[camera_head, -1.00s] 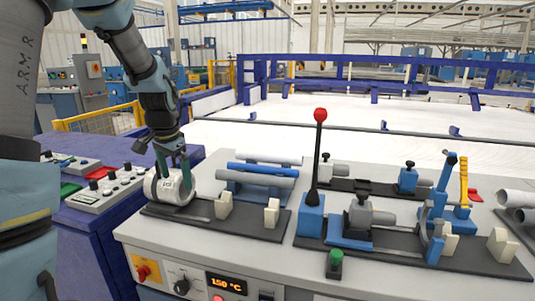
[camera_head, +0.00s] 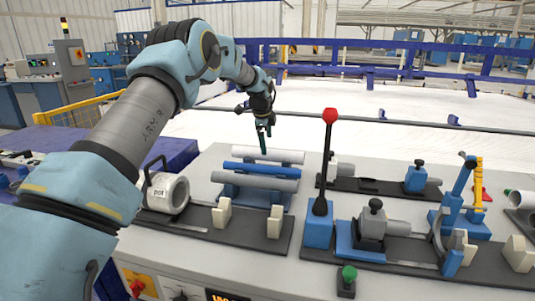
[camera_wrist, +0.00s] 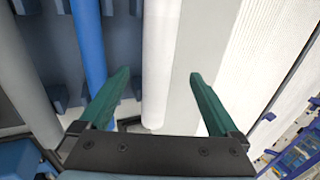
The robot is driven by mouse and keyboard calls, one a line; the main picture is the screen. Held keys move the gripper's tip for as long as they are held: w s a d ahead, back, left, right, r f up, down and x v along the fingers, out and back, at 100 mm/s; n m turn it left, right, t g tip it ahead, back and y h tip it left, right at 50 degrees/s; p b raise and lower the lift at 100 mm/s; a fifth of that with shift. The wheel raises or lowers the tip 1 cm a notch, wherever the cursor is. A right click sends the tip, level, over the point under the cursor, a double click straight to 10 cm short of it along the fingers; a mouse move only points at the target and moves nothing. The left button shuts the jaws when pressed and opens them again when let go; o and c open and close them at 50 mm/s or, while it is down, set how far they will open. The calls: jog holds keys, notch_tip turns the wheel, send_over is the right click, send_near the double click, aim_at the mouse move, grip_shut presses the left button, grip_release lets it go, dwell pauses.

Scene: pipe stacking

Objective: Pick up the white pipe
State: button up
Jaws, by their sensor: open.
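The white pipe (camera_head: 268,155) lies at the back of a blue rack on the grey bench, behind a blue pipe (camera_head: 262,169) and a grey pipe (camera_head: 255,181). In the wrist view the white pipe (camera_wrist: 160,60) runs lengthwise between the two green fingers. My gripper (camera_head: 265,138) points down just above the white pipe in the head view. Its fingers (camera_wrist: 150,95) are spread apart with nothing held between them. The fingertips look above the pipe; whether they reach beside it I cannot tell.
A tall lever with a red knob (camera_head: 329,116) rises right of the rack. Clamps and fixtures fill the right side. Bare bench surface lies behind the white pipe.

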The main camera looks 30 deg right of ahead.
aim_at(268, 150)
jog(key=shift+p+x, duration=1.3)
jog(key=shift+x, duration=1.65)
jog(key=shift+s+a, duration=0.1)
grip_shut()
